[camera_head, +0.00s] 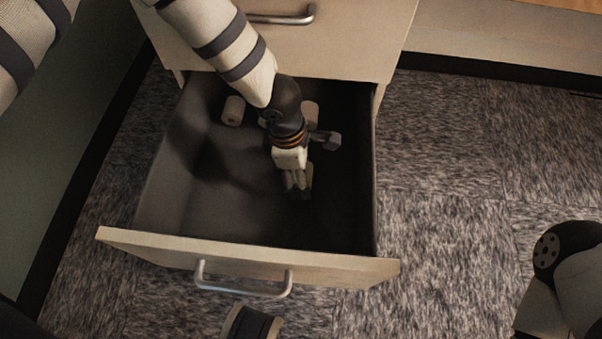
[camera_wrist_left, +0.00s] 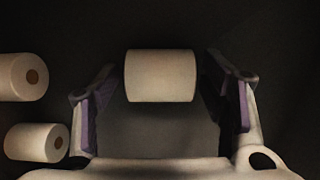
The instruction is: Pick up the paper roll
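My left gripper (camera_head: 298,184) reaches down inside the open drawer. In the left wrist view my left gripper (camera_wrist_left: 162,95) is open, with its purple-padded fingers wide apart. A pale paper roll (camera_wrist_left: 160,76) lies on its side between and slightly beyond the fingertips, with a visible gap on each side. Two more rolls lie left of the gripper, an upper one (camera_wrist_left: 20,77) and a lower one (camera_wrist_left: 34,142). In the head view one roll (camera_head: 233,110) lies at the drawer's back left and another (camera_head: 312,111) is partly hidden behind my wrist. My right gripper is out of view.
The drawer's wooden front (camera_head: 330,266) with its metal handle (camera_head: 243,291) is pulled out toward me. Dark drawer walls surround my left gripper. The cabinet face (camera_head: 350,45) rises just behind.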

